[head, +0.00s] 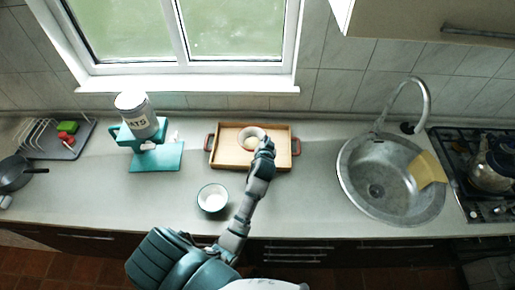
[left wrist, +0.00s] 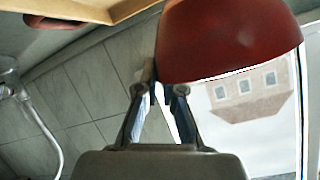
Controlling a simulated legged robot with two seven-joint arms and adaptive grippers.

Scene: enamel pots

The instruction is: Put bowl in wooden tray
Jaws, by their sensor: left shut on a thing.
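The wooden tray (head: 228,158) lies on the counter below the window, with a dark red handle at each end. A small bowl (head: 245,131), pale inside, is over the middle of the tray in the head view. My left gripper (head: 265,146) is shut on the right side of its rim. In the left wrist view, the bowl (left wrist: 225,42) shows a dark red outside between my left fingertips (left wrist: 165,88), and part of the tray (left wrist: 90,10) shows at the upper left. I cannot tell whether the bowl touches the tray floor. My right gripper is out of view.
Another bowl (head: 212,198), dark-rimmed and white inside, stands on the counter in front of the tray. A white canister (head: 137,114) on a teal stand (head: 157,157) is to the left. The sink (head: 385,199) is to the right. The counter between tray and sink is clear.

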